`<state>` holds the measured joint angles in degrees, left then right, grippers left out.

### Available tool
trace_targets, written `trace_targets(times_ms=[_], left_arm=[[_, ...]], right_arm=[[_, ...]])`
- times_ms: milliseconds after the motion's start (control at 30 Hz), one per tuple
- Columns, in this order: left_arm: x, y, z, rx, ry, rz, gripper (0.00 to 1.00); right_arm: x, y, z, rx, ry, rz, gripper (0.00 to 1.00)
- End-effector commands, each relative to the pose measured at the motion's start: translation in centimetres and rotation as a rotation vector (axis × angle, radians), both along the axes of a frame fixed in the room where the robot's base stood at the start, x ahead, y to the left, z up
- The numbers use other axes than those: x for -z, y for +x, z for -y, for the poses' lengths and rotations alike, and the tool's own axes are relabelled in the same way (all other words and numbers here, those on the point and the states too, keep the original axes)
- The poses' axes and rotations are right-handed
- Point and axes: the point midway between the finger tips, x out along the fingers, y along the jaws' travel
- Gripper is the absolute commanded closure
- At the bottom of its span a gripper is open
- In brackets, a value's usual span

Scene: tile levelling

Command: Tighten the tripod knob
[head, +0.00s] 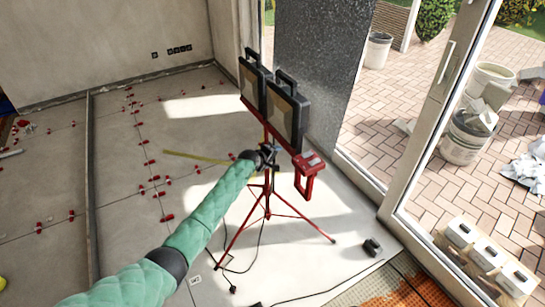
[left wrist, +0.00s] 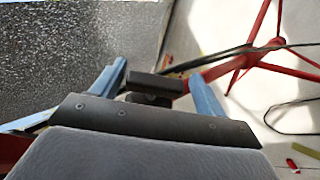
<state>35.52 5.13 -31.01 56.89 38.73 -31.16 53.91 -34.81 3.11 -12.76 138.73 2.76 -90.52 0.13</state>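The red tripod (head: 267,190) stands on the floor with its legs spread. It carries two black work lights (head: 288,112) on a red crossbar. My left gripper (head: 268,155) is at the tripod's upper column, below the lights. In the left wrist view, its two blue-grey fingers (left wrist: 157,80) are spread apart. A black knob-like part (left wrist: 155,86) of the tripod lies between them, with small gaps seeming to show on both sides. The red tripod legs (left wrist: 262,45) show beyond at the upper right. The knob is too small to make out in the head view. My right gripper is not in view.
A red bracket-like part (head: 308,175) hangs just right of my left gripper. Dark cables (head: 240,268) lie around the tripod's feet. Red levelling clips (head: 148,163) dot the tiles at left. A dark grey pillar (head: 322,70) and a glass door (head: 440,120) stand behind and right.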

Motion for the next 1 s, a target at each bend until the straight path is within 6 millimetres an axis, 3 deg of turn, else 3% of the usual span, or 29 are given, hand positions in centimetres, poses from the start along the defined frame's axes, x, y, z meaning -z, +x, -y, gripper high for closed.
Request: trace_targets(times_ms=[433,1000], left_arm=[[-0.7,-0.3,-0.3,-0.001,-0.003,0.005,0.24],[-4.1,-5.0,-3.3,0.000,-0.002,0.003,0.24]], right_arm=[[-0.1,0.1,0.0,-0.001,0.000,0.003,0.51],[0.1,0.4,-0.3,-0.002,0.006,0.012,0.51]])
